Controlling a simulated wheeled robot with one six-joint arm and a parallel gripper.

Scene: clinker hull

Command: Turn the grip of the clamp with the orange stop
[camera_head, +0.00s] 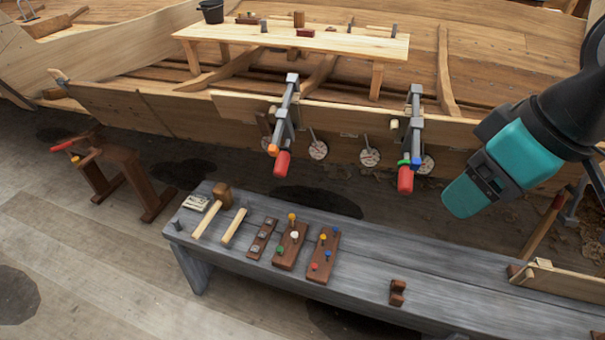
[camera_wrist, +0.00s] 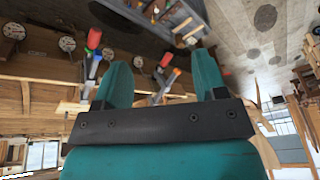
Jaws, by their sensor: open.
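The clamp with the orange stop (camera_head: 272,149) is the left of two grey bar clamps on the hull's plank edge in the head view. Its red grip (camera_head: 282,163) hangs at the lower end, below the stop. In the wrist view, which looks upside down, its red grip (camera_wrist: 167,60) shows between my fingers, farther off. My gripper (camera_head: 463,202) is teal, open and empty. It is at the right in the head view, well apart from this clamp. Its two fingers also show in the wrist view (camera_wrist: 161,60).
A second clamp with a blue stop (camera_head: 416,162) and red grip (camera_head: 405,179) stands between my gripper and the orange-stop clamp. A grey bench (camera_head: 440,270) with a mallet (camera_head: 221,195) and peg boards lies below. A plank table (camera_head: 340,42) stands inside the hull.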

